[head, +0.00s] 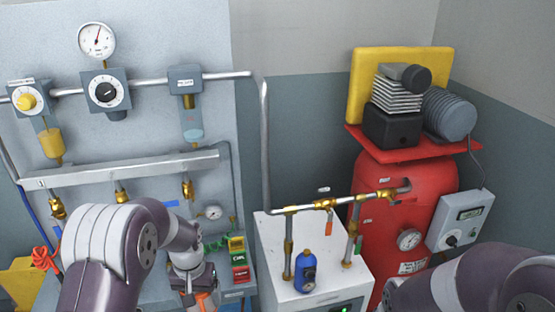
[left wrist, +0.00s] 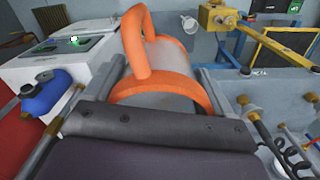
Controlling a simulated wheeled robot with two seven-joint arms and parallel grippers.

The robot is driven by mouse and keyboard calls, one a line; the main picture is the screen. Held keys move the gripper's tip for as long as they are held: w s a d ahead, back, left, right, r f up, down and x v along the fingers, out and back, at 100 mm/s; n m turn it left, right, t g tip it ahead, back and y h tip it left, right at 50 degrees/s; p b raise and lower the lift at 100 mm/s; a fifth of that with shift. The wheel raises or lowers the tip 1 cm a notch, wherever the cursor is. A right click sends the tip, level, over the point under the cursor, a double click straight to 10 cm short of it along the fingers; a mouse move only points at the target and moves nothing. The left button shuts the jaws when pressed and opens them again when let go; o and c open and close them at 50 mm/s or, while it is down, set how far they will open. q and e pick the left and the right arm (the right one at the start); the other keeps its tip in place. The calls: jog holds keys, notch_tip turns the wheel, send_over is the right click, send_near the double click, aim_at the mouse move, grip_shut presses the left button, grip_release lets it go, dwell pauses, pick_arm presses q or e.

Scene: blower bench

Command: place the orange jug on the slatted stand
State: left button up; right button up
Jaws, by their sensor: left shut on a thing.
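The orange jug (left wrist: 165,75) fills the middle of the left wrist view. It has an orange rim band, a large orange handle and a greyish, see-through-looking body. My left gripper (left wrist: 158,90) is shut on it, with one finger on each side of the body. In the head view my left gripper (head: 196,290) is at the bottom edge, and only a small orange part of the jug (head: 206,300) shows beside it. My right arm comes in at the lower right of the head view, but its gripper is out of frame. I cannot make out the slatted stand in either view.
A white cabinet (head: 270,240) with pipes and a blue bottle (head: 305,271) stands right of my left gripper. A red tank (head: 385,225) stands farther right. A gauge panel (head: 150,130) with a rail (head: 125,168) is behind. Coloured boxes (head: 238,258) sit close by.

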pick_arm(q)
jog(key=f, duration=0.2)
jog(key=s+f, duration=0.1)
jog(key=f, duration=0.4)
jog(key=shift+s+f, duration=0.1)
jog(key=shift+s, duration=0.2)
